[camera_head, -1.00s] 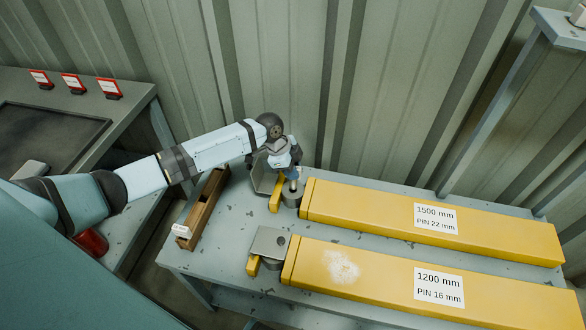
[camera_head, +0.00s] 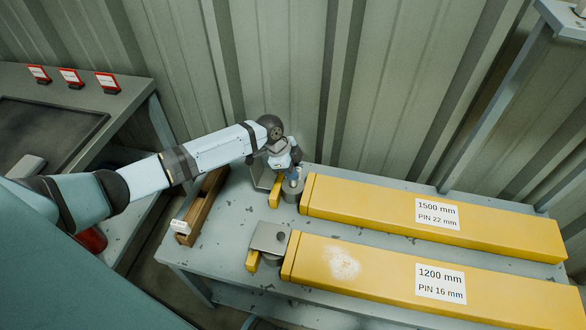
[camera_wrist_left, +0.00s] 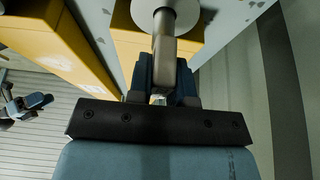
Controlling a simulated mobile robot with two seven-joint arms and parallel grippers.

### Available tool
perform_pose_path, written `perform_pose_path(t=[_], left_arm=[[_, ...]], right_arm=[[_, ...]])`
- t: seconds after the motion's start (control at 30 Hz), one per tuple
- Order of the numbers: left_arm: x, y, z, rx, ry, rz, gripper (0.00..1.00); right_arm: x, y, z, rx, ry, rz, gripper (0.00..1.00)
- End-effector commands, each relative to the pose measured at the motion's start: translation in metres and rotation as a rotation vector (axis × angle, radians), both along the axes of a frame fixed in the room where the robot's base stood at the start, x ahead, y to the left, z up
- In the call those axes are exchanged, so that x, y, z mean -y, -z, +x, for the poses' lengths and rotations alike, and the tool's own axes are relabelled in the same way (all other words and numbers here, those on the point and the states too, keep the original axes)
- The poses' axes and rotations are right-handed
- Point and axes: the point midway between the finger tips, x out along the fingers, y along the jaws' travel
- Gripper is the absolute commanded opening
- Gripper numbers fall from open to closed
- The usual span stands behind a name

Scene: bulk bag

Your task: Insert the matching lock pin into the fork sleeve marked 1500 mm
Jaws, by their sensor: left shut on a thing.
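The upper yellow fork sleeve (camera_head: 380,209) carries the label 1500 mm, PIN 22 mm (camera_head: 437,214). At its left end is a round grey collar (camera_head: 290,196), which also shows at the top of the left wrist view (camera_wrist_left: 182,14). My left gripper (camera_head: 293,178) is above this collar, shut on a metal lock pin (camera_wrist_left: 164,22) that points down at it. The pin's lower end meets the middle of the collar; how deep it sits is hidden. A small gripper-like part, probably my right gripper (camera_wrist_left: 32,102), shows at the left wrist view's left edge.
A wooden rack (camera_head: 203,203) with a white tag stands left on the grey table. A corrugated wall (camera_head: 400,100) is close behind.

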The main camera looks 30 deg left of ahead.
Motion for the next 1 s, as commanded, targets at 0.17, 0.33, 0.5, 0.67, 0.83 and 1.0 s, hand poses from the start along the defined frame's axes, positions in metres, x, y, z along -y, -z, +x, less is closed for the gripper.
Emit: perform_pose_path(t=[0.17,0.33,0.5,0.67,0.83,1.0], left_arm=[[0.000,-0.001,0.000,0.000,0.000,-0.001,0.00],[0.000,-0.010,0.000,0.001,0.000,-0.001,0.00],[0.000,-0.020,0.000,0.001,0.000,-0.001,0.00],[0.000,-0.030,0.000,0.001,0.000,-0.001,0.00],[0.000,-0.040,0.000,0.001,0.000,-0.001,0.00],[0.000,-0.050,0.000,0.001,0.000,-0.001,0.00]], right_arm=[[0.002,-0.001,0.001,0.002,-0.003,-0.004,0.48],[0.002,-0.010,0.002,0.004,-0.002,-0.005,0.48],[0.001,-0.020,0.002,0.005,-0.001,-0.002,0.48],[0.000,-0.028,0.003,0.005,0.002,0.001,0.48],[-0.001,-0.038,0.002,0.004,0.004,0.005,0.48],[-0.001,-0.046,0.001,0.000,0.005,0.005,0.48]])
